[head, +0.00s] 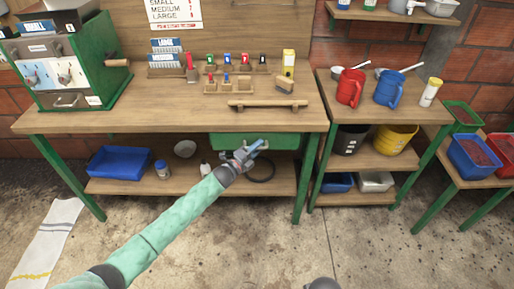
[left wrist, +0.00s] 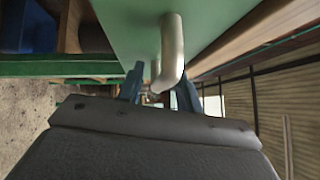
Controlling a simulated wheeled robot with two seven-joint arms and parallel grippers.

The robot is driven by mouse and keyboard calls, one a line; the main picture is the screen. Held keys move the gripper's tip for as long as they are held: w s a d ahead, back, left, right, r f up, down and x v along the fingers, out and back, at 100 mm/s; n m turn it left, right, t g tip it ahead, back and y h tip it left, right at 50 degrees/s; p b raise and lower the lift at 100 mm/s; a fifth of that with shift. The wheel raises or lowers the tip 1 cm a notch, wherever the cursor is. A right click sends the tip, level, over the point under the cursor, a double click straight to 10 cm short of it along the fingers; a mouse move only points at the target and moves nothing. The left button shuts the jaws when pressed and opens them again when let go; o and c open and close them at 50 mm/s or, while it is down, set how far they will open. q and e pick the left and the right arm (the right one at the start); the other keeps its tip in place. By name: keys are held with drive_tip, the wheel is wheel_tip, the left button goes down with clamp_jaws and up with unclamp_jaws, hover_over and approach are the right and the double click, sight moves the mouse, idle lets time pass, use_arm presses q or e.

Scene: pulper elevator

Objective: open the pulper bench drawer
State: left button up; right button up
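The pulper bench (head: 150,117) has a wooden top and green legs. Its green drawer (head: 282,141) sits under the front edge of the top, right of the middle, and looks closed. My left gripper (head: 250,150) is at the drawer front, hiding part of it. In the left wrist view, the drawer's curved metal handle (left wrist: 173,50) stands out from the green front (left wrist: 125,25). The dark fingers of my left gripper (left wrist: 160,88) are spread, one on each side of the handle, with visible gaps.
A lower shelf (head: 130,186) holds a blue bin (head: 119,162), a bowl and small bottles. A side table with red (head: 350,87) and blue (head: 388,88) jugs stands to the right.

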use_arm(q)
clamp_jaws()
drive_tip(key=shift+s, duration=0.15)
drive_tip(key=s+p, duration=0.1)
drive_tip(key=s, duration=2.5)
use_arm(e)
drive_tip(key=shift+d+f, duration=0.15)
drive_tip(key=shift+f, duration=2.8)
